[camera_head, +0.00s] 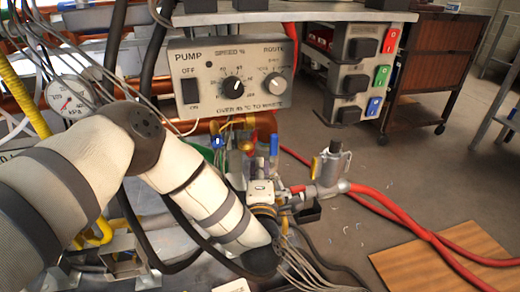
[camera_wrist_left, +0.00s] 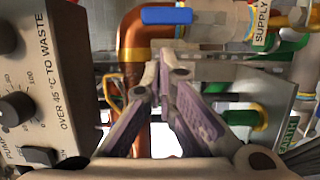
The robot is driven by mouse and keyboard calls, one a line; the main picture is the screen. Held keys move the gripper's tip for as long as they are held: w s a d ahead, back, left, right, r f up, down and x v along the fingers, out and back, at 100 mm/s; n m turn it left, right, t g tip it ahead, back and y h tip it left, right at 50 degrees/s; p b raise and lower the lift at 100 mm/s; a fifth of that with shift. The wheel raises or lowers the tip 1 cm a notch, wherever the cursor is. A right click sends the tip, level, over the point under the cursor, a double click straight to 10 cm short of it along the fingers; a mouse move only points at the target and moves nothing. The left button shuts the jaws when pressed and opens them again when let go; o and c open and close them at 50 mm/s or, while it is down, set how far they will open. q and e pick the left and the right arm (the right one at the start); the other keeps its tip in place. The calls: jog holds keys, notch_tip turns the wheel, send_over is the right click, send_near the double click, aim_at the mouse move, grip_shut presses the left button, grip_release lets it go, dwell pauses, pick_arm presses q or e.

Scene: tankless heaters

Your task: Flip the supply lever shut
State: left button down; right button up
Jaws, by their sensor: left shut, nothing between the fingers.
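The supply lever is a blue handle (camera_wrist_left: 166,15) at the top of the left wrist view. It lies roughly along the horizontal fitting that bears a SUPPLY label (camera_wrist_left: 262,22). In the head view, a blue upright handle (camera_head: 273,145) below the pump panel appears to be the same lever. My left gripper (camera_wrist_left: 165,65) is shut and empty, its purple-padded fingers close together. Its tips show just below the blue handle in the wrist view, apparently apart from it. In the head view my left gripper (camera_head: 245,152) is small and partly lost among the fittings. My right gripper is not in view.
The pump control panel (camera_head: 231,80) stands behind the fittings, and a copper pipe (camera_wrist_left: 133,50) runs close beside my fingers. A grey metal fitting (camera_head: 330,168) with red hoses (camera_head: 385,207) stands to the right. Cables crowd the area around my wrist.

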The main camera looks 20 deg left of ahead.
aim_at(274, 145)
pick_arm(q)
jog(key=b+x, duration=0.1)
jog(key=x, duration=0.6)
jog(key=shift+w+a, duration=0.1)
jog(key=shift+w, duration=0.25)
